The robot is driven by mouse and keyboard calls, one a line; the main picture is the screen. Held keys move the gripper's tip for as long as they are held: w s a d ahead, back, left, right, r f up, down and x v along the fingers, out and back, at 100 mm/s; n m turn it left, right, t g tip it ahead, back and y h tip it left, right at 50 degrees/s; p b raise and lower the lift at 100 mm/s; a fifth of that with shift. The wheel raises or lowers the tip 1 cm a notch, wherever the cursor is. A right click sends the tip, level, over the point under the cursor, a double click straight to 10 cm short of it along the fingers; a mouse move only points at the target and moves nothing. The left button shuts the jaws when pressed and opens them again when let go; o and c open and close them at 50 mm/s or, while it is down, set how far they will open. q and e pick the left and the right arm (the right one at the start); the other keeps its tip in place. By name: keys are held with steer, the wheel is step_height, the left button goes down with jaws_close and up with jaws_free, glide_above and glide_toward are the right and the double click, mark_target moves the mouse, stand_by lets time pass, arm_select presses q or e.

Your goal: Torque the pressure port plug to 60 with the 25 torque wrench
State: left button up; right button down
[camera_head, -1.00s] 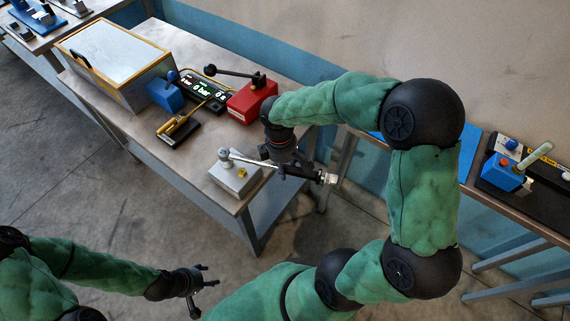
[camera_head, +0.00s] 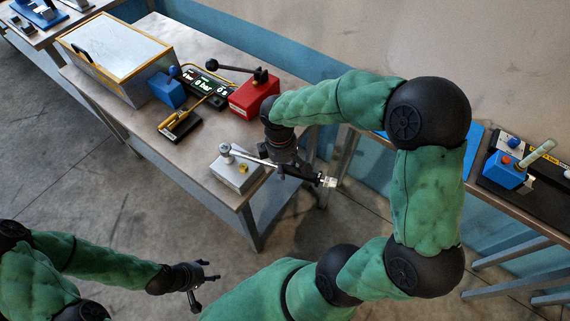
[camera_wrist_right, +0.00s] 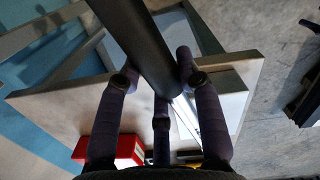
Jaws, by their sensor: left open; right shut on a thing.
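My right gripper (camera_head: 283,168) is shut on the torque wrench, whose silver shaft (camera_head: 254,159) reaches left over the grey block (camera_head: 232,178). In the right wrist view, the fingers (camera_wrist_right: 160,95) are around its black handle (camera_wrist_right: 140,45). The wrench's round head (camera_head: 226,150) is at the block's back left; I cannot tell whether it is seated on the pressure port plug, which is not clearly visible beneath it. A small brass fitting (camera_head: 243,170) shows on the block. The number on the wrench is not readable. My left gripper (camera_head: 210,273) is open and empty, away from the table.
The block is near the table's front right corner. Behind it are a red box (camera_head: 252,96) with a black lever, a display (camera_head: 207,84), a blue box (camera_head: 166,90), a yellow-handled tool (camera_head: 180,123) and a glass-topped case (camera_head: 115,52). Another bench stands right.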

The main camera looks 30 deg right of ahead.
steer(key=shift+s+a+m, duration=0.3)
steer(key=shift+a, duration=0.15)
steer(key=shift+s+a+m, duration=0.2)
steer(key=shift+a+m, duration=0.1)
steer(key=shift+a, duration=0.05)
stand_by(0.4)
steer(key=shift+s+a, duration=0.2)
steer(key=shift+a, duration=0.05)
steer(key=shift+a+m, duration=0.1)
steer(key=shift+m, duration=0.2)
steer(key=shift+s+a+r, duration=0.1)
steer(key=shift+s+a, duration=0.05)
steer(key=shift+a, duration=0.1)
steer(key=shift+s+a+m, duration=0.1)
steer(key=shift+a+m, duration=0.2)
steer(key=shift+m, duration=0.1)
steer(key=shift+s+a, duration=0.2)
steer(key=shift+a, duration=0.15)
stand_by(0.4)
steer(key=shift+s+a+m, duration=0.1)
steer(key=shift+a+m, duration=0.25)
steer(key=shift+m, duration=0.05)
steer(key=shift+s+a+m, duration=0.15)
steer(key=shift+a+m, duration=0.15)
steer(key=shift+a, duration=0.05)
